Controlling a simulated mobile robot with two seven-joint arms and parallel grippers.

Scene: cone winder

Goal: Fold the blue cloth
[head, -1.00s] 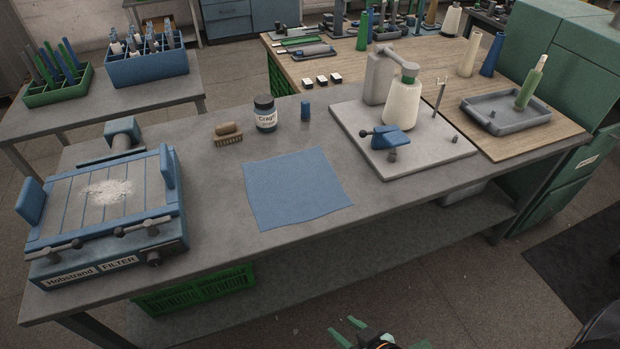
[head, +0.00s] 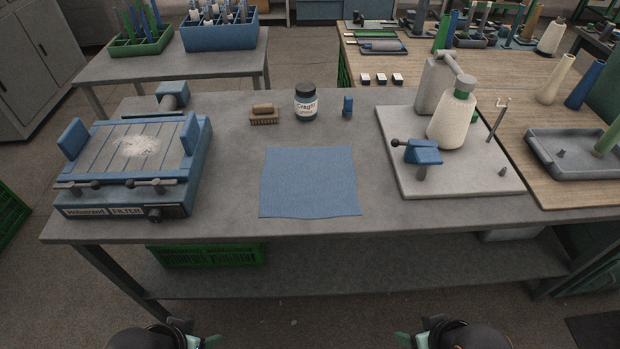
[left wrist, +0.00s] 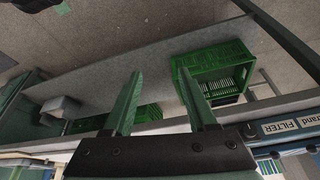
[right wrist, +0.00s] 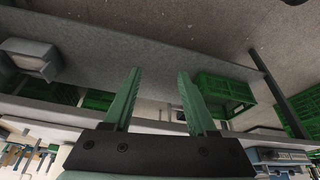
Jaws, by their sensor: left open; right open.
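The blue cloth (head: 309,180) lies flat and spread out on the grey workbench (head: 240,190), close to its front edge, in the head view. My left gripper (head: 210,341) shows at the bottom of the head view, in front of the bench and apart from the cloth. In the left wrist view its fingers (left wrist: 162,100) are spread and empty. My right gripper (head: 402,340) is also low in front of the bench. In the right wrist view its fingers (right wrist: 158,98) are spread and empty. Neither wrist view shows the cloth.
A blue filter unit (head: 135,165) stands left of the cloth. A brush (head: 263,116), a dark jar (head: 306,103) and a small blue item (head: 347,107) stand behind it. A winder plate (head: 450,175) with a cone (head: 450,120) is at right. Green crates (head: 205,255) sit below.

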